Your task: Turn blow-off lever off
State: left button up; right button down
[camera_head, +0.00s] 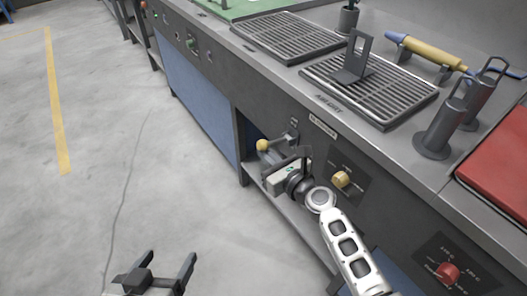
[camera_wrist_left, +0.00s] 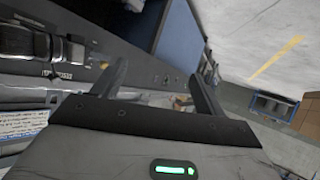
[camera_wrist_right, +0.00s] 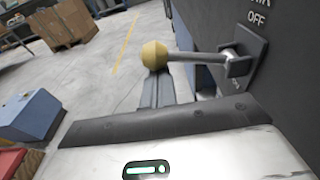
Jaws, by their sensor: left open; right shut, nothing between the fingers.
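The blow-off lever has a yellow ball (camera_head: 262,145) on a grey rod that sticks out from the front panel of the bench. In the right wrist view the ball (camera_wrist_right: 155,55) is at the left end of the near-horizontal rod (camera_wrist_right: 196,57). The rod meets a bracket (camera_wrist_right: 238,62) on a plate marked OFF. My right gripper (camera_head: 286,158) is shut and empty beside the lever. Its fingers (camera_wrist_right: 158,86) appear just below the ball; I cannot tell whether they touch. My left gripper (camera_head: 167,262) is open and empty over the floor, away from the bench.
A yellow knob (camera_head: 341,179) is on the panel right of the lever, and a red knob (camera_head: 447,272) is further right. The benchtop holds grates (camera_head: 385,92), a yellow-handled tool (camera_head: 425,51) and grey holders (camera_head: 442,130). The floor (camera_head: 90,180) at left is clear.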

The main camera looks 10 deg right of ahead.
pick_arm(q)
jog(key=shift+r+p, duration=0.7)
jog(key=shift+p, duration=0.5)
pick_arm(e)
notch_tip(320, 180, up, 2)
jog(key=shift+d+m+y, duration=0.1)
jog(key=shift+m+y, duration=0.2)
jog(key=shift+m, duration=0.9)
pick_arm(q)
jog(key=shift+s+f+g, duration=0.1)
jog(key=shift+f+g, duration=0.15)
jog(key=shift+g, duration=0.05)
jog(key=shift+r, duration=0.1)
